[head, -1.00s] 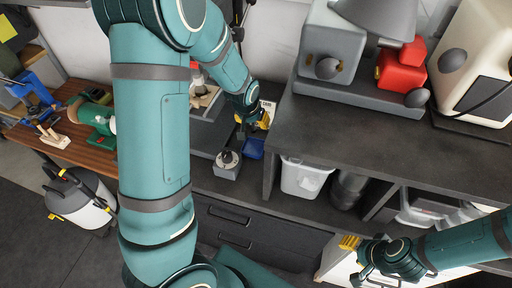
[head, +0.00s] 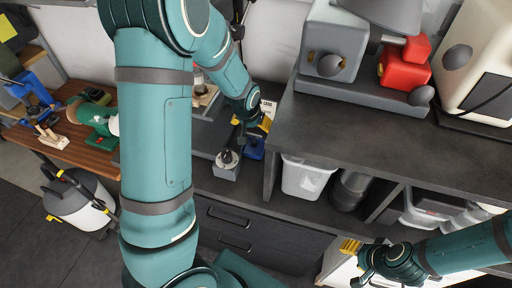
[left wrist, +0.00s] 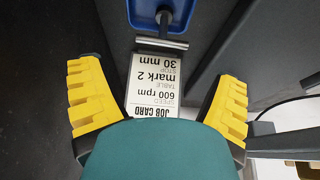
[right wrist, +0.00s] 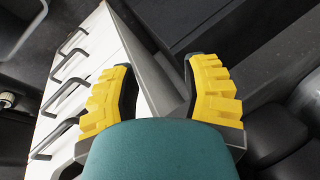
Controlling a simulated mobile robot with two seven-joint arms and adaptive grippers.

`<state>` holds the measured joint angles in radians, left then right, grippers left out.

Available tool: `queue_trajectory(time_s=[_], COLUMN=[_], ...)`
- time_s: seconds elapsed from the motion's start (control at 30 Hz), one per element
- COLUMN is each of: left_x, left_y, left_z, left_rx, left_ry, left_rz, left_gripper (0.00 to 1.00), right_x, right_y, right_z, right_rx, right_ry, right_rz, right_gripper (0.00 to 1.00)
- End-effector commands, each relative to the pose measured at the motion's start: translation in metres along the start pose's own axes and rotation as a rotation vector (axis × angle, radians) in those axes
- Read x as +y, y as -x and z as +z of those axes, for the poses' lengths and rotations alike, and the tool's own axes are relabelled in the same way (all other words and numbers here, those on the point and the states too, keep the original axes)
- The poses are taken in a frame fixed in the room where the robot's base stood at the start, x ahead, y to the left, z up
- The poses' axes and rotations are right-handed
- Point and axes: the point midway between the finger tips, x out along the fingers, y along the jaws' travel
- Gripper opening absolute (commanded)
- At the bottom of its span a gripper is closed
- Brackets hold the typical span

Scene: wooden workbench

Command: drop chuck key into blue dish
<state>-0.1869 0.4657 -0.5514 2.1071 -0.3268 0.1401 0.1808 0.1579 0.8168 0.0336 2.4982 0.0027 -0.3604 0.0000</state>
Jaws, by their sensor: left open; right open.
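The blue dish (head: 256,153) sits on the bench left of the dark raised shelf. In the left wrist view the blue dish (left wrist: 183,22) is at the top edge, partly cut off. A chuck key (left wrist: 162,43) shows there, its metal cross bar near the dish's edge and its dark shaft reaching over the dish's inside. I cannot tell whether it rests on the dish. My left gripper (head: 250,126) is open beside the dish, with the key ahead of its parted fingers. My right gripper (head: 352,262) is open and empty, low at the right by white drawers.
A job card (left wrist: 155,85) stands between my left fingers in the left wrist view. A grey block with a dark knob (head: 227,165) sits left of the dish. The dark shelf (head: 350,130) rises on the right, with a white bin (head: 303,178) below it.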

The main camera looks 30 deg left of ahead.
Motion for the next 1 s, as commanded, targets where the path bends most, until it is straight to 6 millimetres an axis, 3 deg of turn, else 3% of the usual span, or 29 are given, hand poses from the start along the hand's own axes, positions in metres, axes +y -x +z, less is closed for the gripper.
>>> queue_trajectory(time_s=[0.17,0.7,1.0], left_x=[0.001,0.001,0.0], left_y=[0.013,0.104,0.12], left_z=[-0.001,-0.001,0.0], left_rx=[0.004,0.004,0.0], left_ry=[-0.002,-0.002,0.0], left_rz=[0.001,0.004,0.0], left_gripper=[0.89,0.89,0.89], right_x=[0.0,0.0,0.0], right_y=[0.0,0.0,0.0], right_z=[0.0,0.0,0.0], right_rx=[0.0,0.0,0.0], right_ry=[0.0,0.0,0.0], right_rz=[0.0,0.0,0.0], right_gripper=[0.47,0.47,0.47])
